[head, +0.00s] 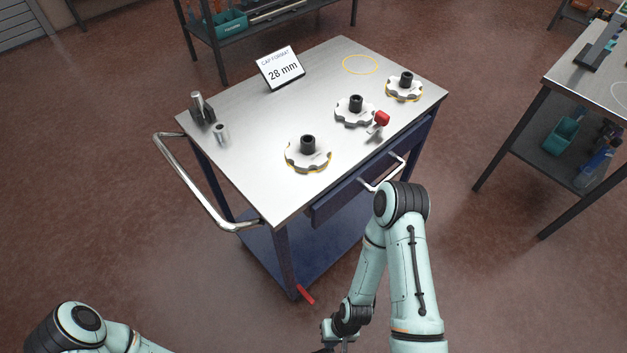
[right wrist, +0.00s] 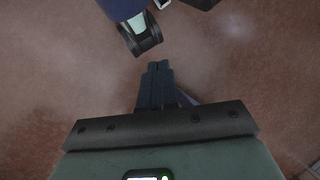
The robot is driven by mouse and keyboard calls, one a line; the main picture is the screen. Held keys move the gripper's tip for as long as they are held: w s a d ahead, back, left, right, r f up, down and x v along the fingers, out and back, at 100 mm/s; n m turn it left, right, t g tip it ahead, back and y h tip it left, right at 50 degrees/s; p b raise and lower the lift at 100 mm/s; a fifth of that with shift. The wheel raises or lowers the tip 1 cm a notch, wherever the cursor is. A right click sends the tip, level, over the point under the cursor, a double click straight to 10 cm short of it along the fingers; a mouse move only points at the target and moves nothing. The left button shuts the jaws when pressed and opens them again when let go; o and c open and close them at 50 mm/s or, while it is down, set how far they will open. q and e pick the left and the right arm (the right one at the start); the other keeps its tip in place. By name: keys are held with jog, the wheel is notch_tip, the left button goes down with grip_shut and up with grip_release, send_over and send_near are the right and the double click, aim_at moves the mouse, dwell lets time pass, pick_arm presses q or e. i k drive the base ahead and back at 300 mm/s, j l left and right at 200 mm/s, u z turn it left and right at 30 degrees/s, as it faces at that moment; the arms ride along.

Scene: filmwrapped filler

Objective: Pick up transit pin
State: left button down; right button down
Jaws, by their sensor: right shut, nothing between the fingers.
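A small pin with a red knob (head: 382,118) and a metal shaft, which looks like the transit pin, is on the cart top near its right front edge, beside the middle white star wheel (head: 354,111). My right gripper (head: 330,347) is low at the bottom edge of the head view, below the cart top and well away from the pin. In the right wrist view its fingers (right wrist: 157,70) are together and empty, pointing toward a cart caster. My left arm shows at the lower left, but its gripper is out of frame.
The steel-topped cart (head: 265,115) also carries two more star wheels (head: 307,155) (head: 404,88), a "28 mm" sign (head: 281,69), metal parts (head: 202,108) and a yellow ring mark. A drawer handle (head: 383,175) sticks out in front. Another table (head: 585,95) stands right.

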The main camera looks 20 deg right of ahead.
aim_at(197, 99)
jog(key=i+j+z, duration=0.1)
jog(key=j, duration=0.4)
jog(key=i+j+z, duration=0.1)
jog(key=j, duration=0.35)
jog(key=i+j+z, duration=0.1)
jog(key=j, duration=0.25)
jog(key=i+j+z, duration=0.1)
jog(key=j, duration=0.25)
jog(key=i+j, duration=0.15)
jog(key=j, duration=0.25)
jog(key=i+z, duration=0.05)
